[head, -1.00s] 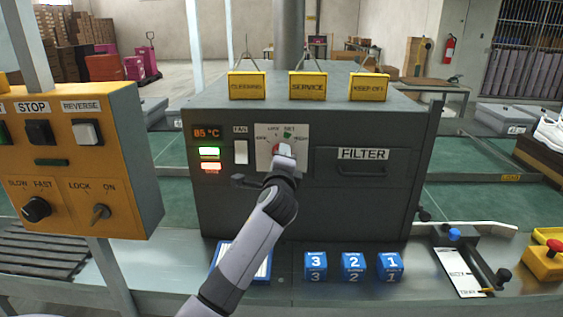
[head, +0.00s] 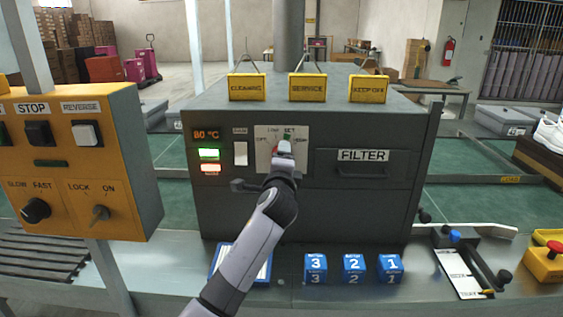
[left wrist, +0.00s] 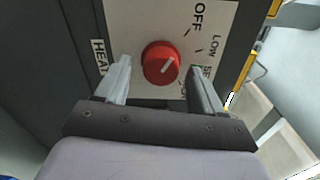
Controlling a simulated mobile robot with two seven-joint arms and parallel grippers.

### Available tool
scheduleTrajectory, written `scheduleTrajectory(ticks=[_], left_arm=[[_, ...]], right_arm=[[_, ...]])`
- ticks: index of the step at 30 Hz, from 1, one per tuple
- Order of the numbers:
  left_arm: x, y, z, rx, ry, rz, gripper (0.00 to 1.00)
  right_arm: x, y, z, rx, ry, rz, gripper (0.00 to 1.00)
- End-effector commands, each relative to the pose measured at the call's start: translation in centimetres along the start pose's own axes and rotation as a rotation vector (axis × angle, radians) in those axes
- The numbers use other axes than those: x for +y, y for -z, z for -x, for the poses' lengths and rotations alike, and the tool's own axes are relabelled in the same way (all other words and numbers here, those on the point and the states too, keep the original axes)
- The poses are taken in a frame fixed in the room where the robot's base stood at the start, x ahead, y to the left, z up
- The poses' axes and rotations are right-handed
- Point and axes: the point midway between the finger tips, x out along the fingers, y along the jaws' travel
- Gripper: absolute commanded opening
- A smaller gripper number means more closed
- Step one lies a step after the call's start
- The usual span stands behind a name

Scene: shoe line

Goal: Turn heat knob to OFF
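The red heat knob (left wrist: 153,66) sits on a white dial plate (left wrist: 150,20) marked OFF, LOW and SET in the left wrist view. Its white pointer line points up and right, roughly toward the OFF mark; exact alignment is hard to tell. My left gripper (left wrist: 163,80) is open, with one finger on each side of the knob and small gaps showing. In the head view, my left gripper (head: 285,150) is in front of the dial plate (head: 263,140) and mostly hides the knob. My right gripper is not in view.
The grey oven (head: 350,215) has a display (head: 207,135) reading 80 °C, a white switch (head: 240,153) and a FILTER drawer (head: 362,170). Yellow signs stand on top. Numbered blue blocks (head: 354,268) sit below. An orange control box (head: 75,165) is at left.

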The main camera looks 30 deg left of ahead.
Motion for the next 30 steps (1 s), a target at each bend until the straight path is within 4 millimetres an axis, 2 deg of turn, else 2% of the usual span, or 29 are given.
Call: scheduleTrajectory(ticks=[8, 21, 30], left_arm=[[0.1, 0.0, 0.7, 0.0, 0.001, -0.001, 0.68], [0.1, 0.0, 6.1, 0.001, -0.001, 0.0, 0.68], [0.0, 0.0, 7.2, 0.0, -0.001, 0.0, 0.68]], right_arm=[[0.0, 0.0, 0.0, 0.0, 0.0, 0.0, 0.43], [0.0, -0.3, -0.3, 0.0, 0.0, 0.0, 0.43], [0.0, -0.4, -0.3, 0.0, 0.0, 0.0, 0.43]])
